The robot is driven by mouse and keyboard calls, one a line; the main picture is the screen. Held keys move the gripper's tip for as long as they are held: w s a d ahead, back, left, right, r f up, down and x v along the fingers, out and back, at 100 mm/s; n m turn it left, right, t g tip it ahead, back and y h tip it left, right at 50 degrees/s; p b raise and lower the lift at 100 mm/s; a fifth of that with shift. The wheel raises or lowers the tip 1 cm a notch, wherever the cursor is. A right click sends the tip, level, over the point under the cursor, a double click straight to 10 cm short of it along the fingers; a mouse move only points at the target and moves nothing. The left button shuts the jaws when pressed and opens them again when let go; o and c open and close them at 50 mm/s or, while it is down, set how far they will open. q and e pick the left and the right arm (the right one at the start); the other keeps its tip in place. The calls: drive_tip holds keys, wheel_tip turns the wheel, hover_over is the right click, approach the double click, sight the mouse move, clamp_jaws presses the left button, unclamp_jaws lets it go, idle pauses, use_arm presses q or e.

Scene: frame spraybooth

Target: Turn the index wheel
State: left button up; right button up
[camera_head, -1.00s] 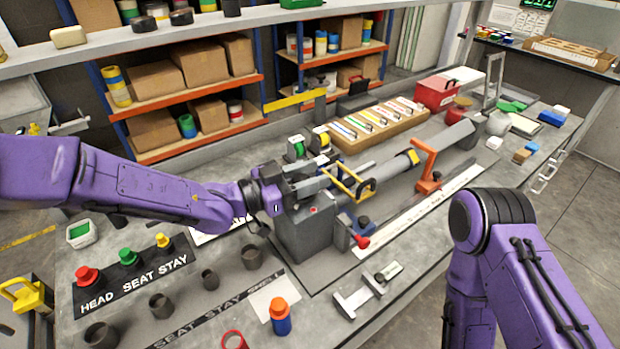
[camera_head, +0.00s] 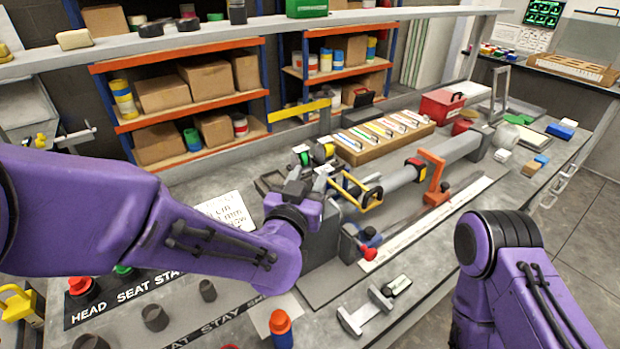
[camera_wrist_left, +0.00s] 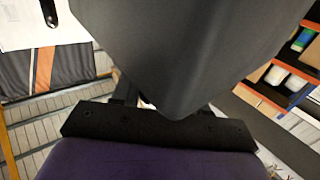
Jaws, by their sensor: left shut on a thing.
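The grey headstock block (camera_head: 322,245) of the bench fixture stands at mid-bench, with a long grey tube (camera_head: 440,155) running from it to the right. My left gripper (camera_head: 312,180) is at the top of the block and is shut, apparently on the index wheel. My own wrist and fingers hide most of the wheel, so its angle cannot be told. In the left wrist view a large dark grey surface (camera_wrist_left: 190,50) fills the middle, very close; the fingertips are hidden behind it. My right gripper is outside the view.
A yellow loop handle (camera_head: 357,190) and an orange clamp (camera_head: 433,178) stand beside the gripper along the tube. A red-knobbed lever (camera_head: 366,250) juts from the block's front. Cups and coloured buttons (camera_head: 80,284) lie at front left. A wooden rack (camera_head: 385,140) stands behind.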

use_arm(q)
drive_tip(key=shift+f+n+y, duration=0.15)
drive_tip(key=shift+n+y, duration=0.25)
drive_tip(key=shift+y, duration=0.2)
drive_tip(key=shift+y, duration=0.3)
drive_tip(key=o, duration=0.8)
drive_tip(key=shift+o, duration=0.6)
